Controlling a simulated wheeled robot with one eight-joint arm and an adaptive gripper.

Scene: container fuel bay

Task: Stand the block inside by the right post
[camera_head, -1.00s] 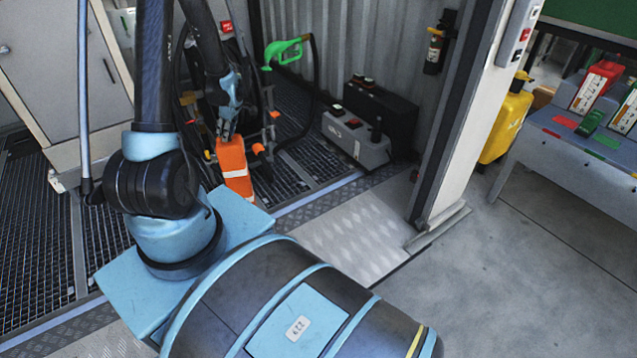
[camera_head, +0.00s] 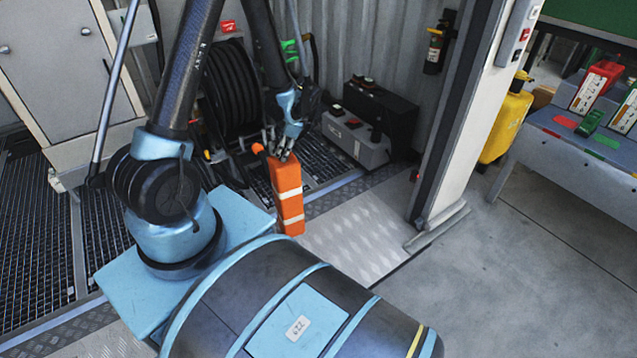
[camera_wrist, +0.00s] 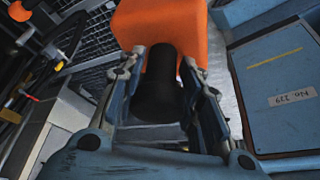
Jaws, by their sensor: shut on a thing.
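The block (camera_head: 288,194) is orange with pale bands and hangs nearly upright under my gripper (camera_head: 281,152). My gripper is shut on its top end. In the wrist view the fingers (camera_wrist: 160,85) close around a black handle-like part, with the orange body (camera_wrist: 160,30) beyond it. The block appears above the metal threshold plate and grating edge; I cannot tell its exact height. The right post (camera_head: 455,130) is the pale upright at the container opening, to the right of the block and apart from it.
A grey box (camera_head: 355,140) and a black case (camera_head: 388,108) stand inside by the corrugated wall, left of the post. A fire extinguisher (camera_head: 437,45) hangs on that wall. A hose reel (camera_head: 230,90) is behind my arm. The chequered threshold plate (camera_head: 345,235) is bare.

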